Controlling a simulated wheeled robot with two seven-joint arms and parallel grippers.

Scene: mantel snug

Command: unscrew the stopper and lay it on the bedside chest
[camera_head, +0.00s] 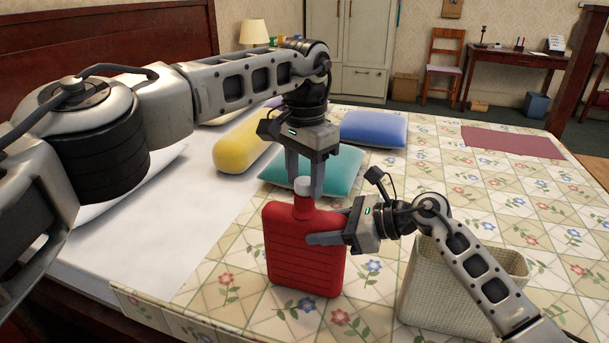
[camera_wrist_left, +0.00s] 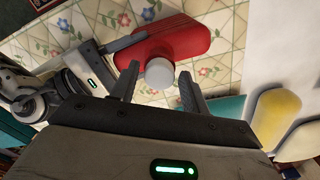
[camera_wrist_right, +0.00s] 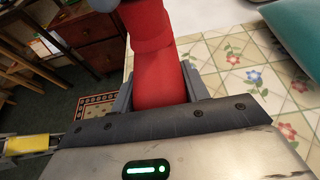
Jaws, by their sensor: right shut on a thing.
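A red bottle (camera_head: 305,250) with ribbed sides stands upright on the flowered bedspread, its pale stopper (camera_head: 303,187) on top of the neck. My right gripper (camera_head: 335,225) is shut on the upper body of the bottle from the right; the right wrist view shows the red bottle (camera_wrist_right: 150,40) between its fingers. My left gripper (camera_head: 304,182) points down over the neck. In the left wrist view its fingers stand open on either side of the stopper (camera_wrist_left: 159,73), with a gap visible. A dark red wooden chest with drawers (camera_wrist_right: 92,38) shows in the right wrist view; I cannot tell whether it is the bedside chest.
A woven basket (camera_head: 425,290) stands right of the bottle, beneath my right arm. Teal (camera_head: 345,172), blue (camera_head: 374,128) and yellow (camera_head: 240,145) cushions lie behind.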

